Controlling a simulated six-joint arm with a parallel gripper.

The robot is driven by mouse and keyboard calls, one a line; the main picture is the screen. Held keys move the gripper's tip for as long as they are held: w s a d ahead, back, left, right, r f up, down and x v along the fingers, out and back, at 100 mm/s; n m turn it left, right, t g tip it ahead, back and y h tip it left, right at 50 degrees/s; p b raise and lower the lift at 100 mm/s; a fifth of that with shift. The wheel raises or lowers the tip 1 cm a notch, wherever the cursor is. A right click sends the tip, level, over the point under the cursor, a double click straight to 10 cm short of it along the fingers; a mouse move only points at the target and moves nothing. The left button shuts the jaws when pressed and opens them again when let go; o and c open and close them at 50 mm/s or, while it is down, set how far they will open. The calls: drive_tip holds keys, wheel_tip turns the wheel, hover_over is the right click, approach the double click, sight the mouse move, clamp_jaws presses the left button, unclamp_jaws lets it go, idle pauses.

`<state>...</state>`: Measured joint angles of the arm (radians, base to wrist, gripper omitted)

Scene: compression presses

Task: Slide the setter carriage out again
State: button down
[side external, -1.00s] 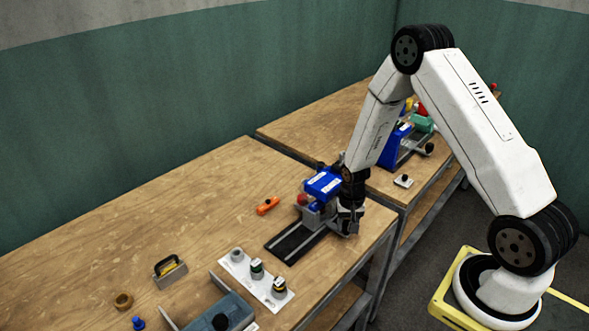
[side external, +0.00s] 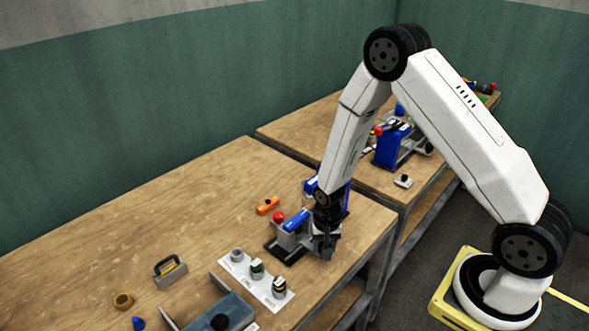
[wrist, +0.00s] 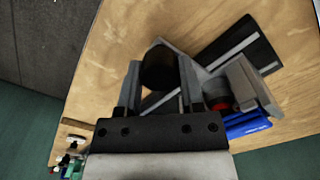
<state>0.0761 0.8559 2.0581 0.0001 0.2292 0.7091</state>
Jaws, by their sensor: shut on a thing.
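The setter carriage (side external: 288,239) is a grey block with a red ball (side external: 278,217) and a blue bar (side external: 296,219) at its top. It sits over the front-left part of a dark track (side external: 285,257). My gripper (side external: 325,252) is at its right side, low over the table. In the wrist view the fingers (wrist: 158,85) are shut on a black round handle (wrist: 158,68). The carriage's grey side (wrist: 250,85) shows to the right there. The blue press (side external: 310,187) behind is mostly hidden by my arm.
A white strip with several round fittings (side external: 257,275) lies close to the track's front-left end. A blue-grey tray (side external: 228,312) is nearer the front. An orange tool (side external: 267,205) lies behind left. The table's right edge is close to my gripper.

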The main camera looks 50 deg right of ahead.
drive_tip(key=shift+a, duration=1.15)
drive_tip(key=shift+c, duration=1.1)
unclamp_jaws()
drive_tip(key=shift+r, duration=0.1)
wheel_tip(320, 180, up, 8)
